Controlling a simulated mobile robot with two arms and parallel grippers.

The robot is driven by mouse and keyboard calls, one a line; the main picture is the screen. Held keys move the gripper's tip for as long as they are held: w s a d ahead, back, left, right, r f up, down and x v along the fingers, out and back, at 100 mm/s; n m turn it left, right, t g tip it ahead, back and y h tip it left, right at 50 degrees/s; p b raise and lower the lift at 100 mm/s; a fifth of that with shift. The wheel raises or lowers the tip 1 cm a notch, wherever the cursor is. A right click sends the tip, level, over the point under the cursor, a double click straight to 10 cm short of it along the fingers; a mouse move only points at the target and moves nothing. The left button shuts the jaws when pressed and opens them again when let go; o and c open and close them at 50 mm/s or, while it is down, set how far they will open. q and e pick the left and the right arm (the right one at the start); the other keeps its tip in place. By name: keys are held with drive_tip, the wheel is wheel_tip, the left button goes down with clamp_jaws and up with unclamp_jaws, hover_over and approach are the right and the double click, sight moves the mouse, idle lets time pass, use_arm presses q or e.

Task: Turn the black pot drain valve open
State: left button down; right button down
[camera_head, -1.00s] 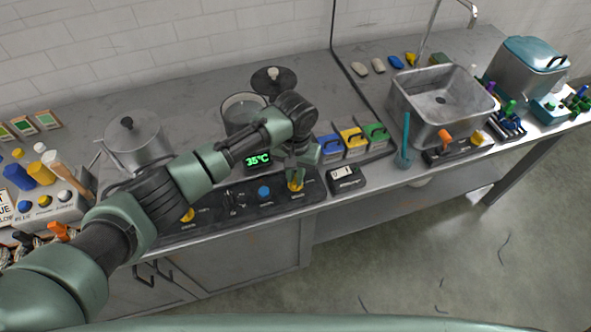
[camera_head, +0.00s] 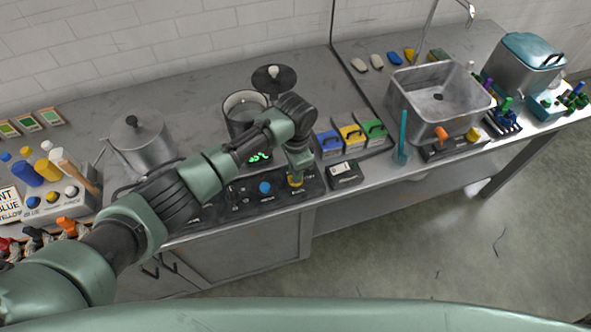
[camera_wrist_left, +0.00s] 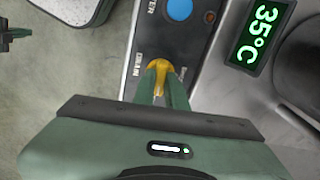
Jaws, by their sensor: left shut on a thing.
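The yellow drain knob (camera_head: 296,181) sits at the right end of the dark control panel (camera_head: 245,198) on the counter's front. In the left wrist view the knob (camera_wrist_left: 160,66) stands beside the printed word DRAIN. My left gripper (camera_wrist_left: 162,92) is shut on this knob, its green fingers on either side of it. In the head view my left gripper (camera_head: 297,174) comes down on it from above. A steel pot (camera_head: 240,100) stands behind my arm, partly hidden by it. My right gripper is not in view.
A green-lit display (camera_head: 260,157) is between pot and panel; it reads 35°C in the wrist view. A blue knob (camera_head: 265,187) is left of the drain knob, and a small scale (camera_head: 344,174) is close on the right. Three coloured boxes (camera_head: 351,137) stand behind the scale.

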use_arm(q)
drive_tip(key=shift+w+r+m, duration=0.1)
drive_tip(key=shift+m, duration=0.5)
drive_tip(key=c, duration=1.4)
unclamp_jaws()
drive_tip(key=shift+c, duration=0.2)
wheel_tip(320, 180, up, 8)
drive_tip(key=shift+f+b, duration=0.1)
drive_tip(key=shift+b, duration=0.6)
